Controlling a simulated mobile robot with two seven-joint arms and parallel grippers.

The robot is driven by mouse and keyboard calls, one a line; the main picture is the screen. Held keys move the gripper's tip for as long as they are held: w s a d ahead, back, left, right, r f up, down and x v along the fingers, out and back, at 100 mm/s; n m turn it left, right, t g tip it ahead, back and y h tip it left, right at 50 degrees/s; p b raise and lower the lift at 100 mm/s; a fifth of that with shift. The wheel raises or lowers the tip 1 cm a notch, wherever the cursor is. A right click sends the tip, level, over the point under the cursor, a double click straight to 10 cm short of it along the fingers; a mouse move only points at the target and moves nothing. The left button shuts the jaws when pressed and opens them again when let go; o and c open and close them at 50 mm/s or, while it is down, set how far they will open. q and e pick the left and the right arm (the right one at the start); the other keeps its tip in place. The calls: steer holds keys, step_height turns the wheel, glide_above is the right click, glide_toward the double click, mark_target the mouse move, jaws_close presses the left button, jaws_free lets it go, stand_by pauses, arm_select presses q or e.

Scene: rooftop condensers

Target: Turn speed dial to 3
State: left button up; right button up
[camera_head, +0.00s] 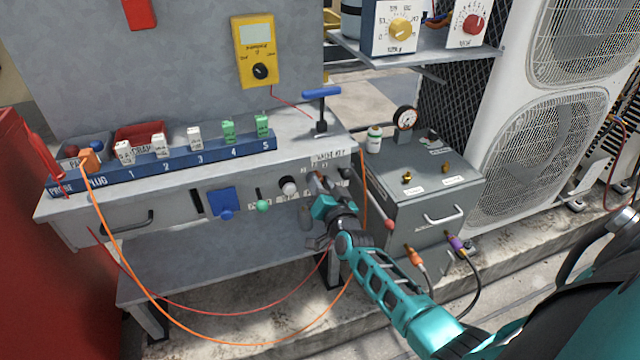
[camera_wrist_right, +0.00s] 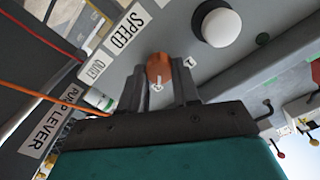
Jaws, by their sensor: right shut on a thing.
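The speed dial (camera_wrist_right: 159,66) is an orange knob on the grey bench front, seen in the right wrist view beside a label (camera_wrist_right: 128,28) reading SPEED. My right gripper (camera_wrist_right: 158,80) is shut on it, with one dark finger on either side. Small number marks show around the dial; which one it points to I cannot tell. In the head view my right gripper (camera_head: 326,192) reaches the right end of the bench front and largely covers the dial. My left gripper is not in view.
A white round button (camera_head: 289,186) sits left of the dial, with a green knob (camera_head: 262,206) and blue switch plate (camera_head: 222,203) further left. A grey pump box (camera_head: 425,212) with a gauge stands close on the right. An orange cable (camera_head: 128,276) loops below the bench.

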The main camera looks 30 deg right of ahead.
stand_by(0.4)
steer(key=o, duration=1.1)
steer(key=shift+c, duration=0.2)
arm_select(q)
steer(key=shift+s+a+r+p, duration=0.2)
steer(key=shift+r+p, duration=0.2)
steer(key=shift+p, duration=0.3)
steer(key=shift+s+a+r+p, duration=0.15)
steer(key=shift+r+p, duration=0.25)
steer(key=shift+p, duration=0.3)
arm_select(e)
steer(key=v, duration=1.3)
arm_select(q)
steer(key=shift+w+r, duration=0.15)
